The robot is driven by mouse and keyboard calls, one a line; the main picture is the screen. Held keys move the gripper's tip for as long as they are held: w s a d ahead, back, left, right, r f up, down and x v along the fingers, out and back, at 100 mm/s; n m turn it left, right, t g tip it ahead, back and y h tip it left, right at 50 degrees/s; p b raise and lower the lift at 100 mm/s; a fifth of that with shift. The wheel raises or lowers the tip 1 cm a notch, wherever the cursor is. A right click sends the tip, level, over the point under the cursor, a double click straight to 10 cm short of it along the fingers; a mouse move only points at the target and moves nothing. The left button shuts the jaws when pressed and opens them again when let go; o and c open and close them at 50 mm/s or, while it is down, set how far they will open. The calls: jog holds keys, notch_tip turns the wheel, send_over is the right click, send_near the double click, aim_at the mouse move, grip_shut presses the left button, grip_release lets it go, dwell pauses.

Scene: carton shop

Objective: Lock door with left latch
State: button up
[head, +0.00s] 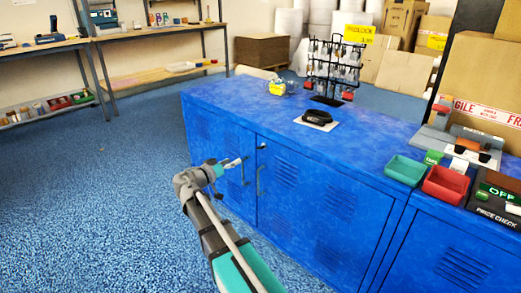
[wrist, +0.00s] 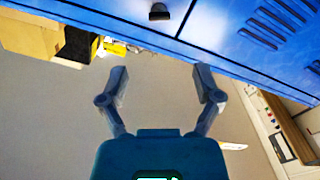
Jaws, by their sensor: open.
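The blue cabinet (head: 330,215) stands in the middle of the head view with its doors flush. Two upright handles, the left one (head: 246,171) and the right one (head: 260,181), flank the seam between the doors. A small dark latch (head: 262,146) sits near the top of the seam; whether it is locked I cannot tell. My gripper (head: 238,162) is in front of the left door, close to the left handle. In the wrist view my gripper (wrist: 160,80) is open with nothing between its fingers, and a dark latch-like knob (wrist: 159,12) shows beyond the fingertips.
The cabinet top holds a black round item (head: 317,117), a key rack (head: 334,70), a yellow item (head: 277,88), a green bin (head: 405,170) and a red bin (head: 445,184). Blue floor (head: 90,200) is free to the left. Shelves and cartons stand behind.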

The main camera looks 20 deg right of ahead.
aim_at(258, 148)
jog(key=shift+d, duration=0.1)
jog(key=shift+x, duration=6.8)
